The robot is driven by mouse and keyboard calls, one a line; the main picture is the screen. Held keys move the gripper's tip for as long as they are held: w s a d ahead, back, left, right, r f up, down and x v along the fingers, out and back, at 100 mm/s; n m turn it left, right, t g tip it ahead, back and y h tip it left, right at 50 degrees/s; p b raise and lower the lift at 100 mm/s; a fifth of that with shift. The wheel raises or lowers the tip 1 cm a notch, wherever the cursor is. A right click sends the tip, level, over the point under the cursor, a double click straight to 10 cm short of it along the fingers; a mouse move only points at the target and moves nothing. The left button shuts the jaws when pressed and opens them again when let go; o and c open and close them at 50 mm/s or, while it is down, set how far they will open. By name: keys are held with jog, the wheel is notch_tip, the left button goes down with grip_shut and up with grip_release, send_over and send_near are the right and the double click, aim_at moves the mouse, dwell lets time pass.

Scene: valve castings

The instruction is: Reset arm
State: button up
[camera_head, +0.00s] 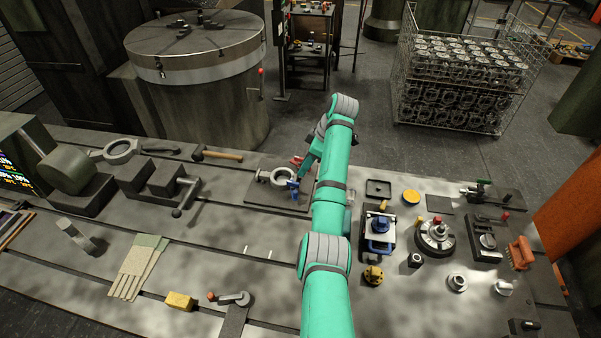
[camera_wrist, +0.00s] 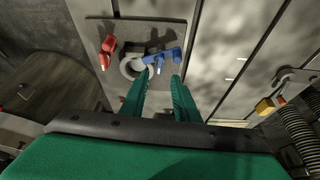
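My teal arm reaches over the bench and bends down towards a dark fixture plate (camera_head: 258,195). My gripper (camera_wrist: 163,77) has two green fingers standing apart with nothing between them, so it is open. In the wrist view the fingertips point at the plate (camera_wrist: 165,32). A grey ring-shaped casting (camera_wrist: 128,68) sits there, with a red clamp (camera_wrist: 108,46) on one side and a blue clamp (camera_wrist: 160,57) on the other. The casting (camera_head: 272,176) and blue clamp (camera_head: 293,184) also show in the head view. My arm partly hides the plate's right side.
A vise (camera_head: 158,182), a hammer (camera_head: 218,154) and a yellow block (camera_head: 179,301) lie to the left. A blue-handled device (camera_head: 380,226) and a round fixture (camera_head: 435,237) stand close right of my arm. A wire crate of castings (camera_head: 463,85) stands behind the bench.

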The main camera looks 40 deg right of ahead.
jog(key=shift+s+d+r, duration=0.15)
jog(key=shift+s+r, duration=0.1)
jog(key=shift+r, duration=0.4)
